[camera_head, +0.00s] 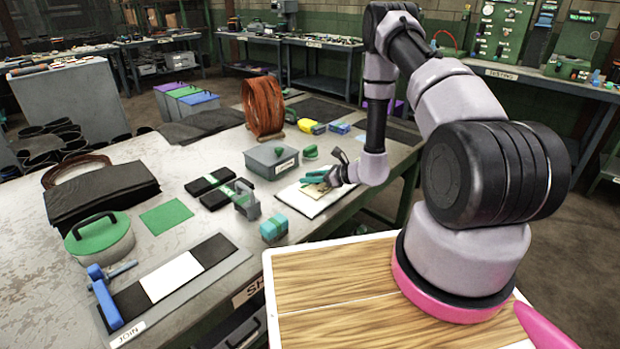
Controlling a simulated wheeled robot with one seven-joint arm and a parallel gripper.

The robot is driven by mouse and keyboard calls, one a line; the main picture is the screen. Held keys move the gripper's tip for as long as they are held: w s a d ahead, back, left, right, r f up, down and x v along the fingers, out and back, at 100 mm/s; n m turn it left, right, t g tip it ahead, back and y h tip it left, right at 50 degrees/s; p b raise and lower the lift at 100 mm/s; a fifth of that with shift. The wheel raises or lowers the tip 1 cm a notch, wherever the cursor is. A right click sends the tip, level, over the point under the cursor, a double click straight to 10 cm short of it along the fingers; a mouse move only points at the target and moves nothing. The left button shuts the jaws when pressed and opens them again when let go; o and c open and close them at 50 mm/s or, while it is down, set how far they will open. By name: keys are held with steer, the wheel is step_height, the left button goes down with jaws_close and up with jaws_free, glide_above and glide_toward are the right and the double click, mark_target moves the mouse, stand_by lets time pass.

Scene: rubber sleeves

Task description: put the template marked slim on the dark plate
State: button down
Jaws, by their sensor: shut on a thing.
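My gripper (313,178) is low over a white board (312,204) near the table's right edge. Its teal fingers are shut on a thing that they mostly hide. A small tan flat piece (316,189) shows right at the fingers; it may be the held template. No mark reading slim can be made out on it. Which thing is the dark plate is not clear. A long board labelled JOIN (212,250) with dark and white sections lies at the front left. A flat dark sheet (388,132) lies towards the back right.
A grey box (271,163) with a green knob stands just behind and left of my gripper. A teal block (273,229), a grey clamp-like tool (246,200) and a green-topped round tin (98,236) stand on the table. A copper coil (263,106) stands behind. Bare tabletop lies between them.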

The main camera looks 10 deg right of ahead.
steer(key=c, duration=0.5)
jaws_free()
steer(key=shift+f, duration=0.1)
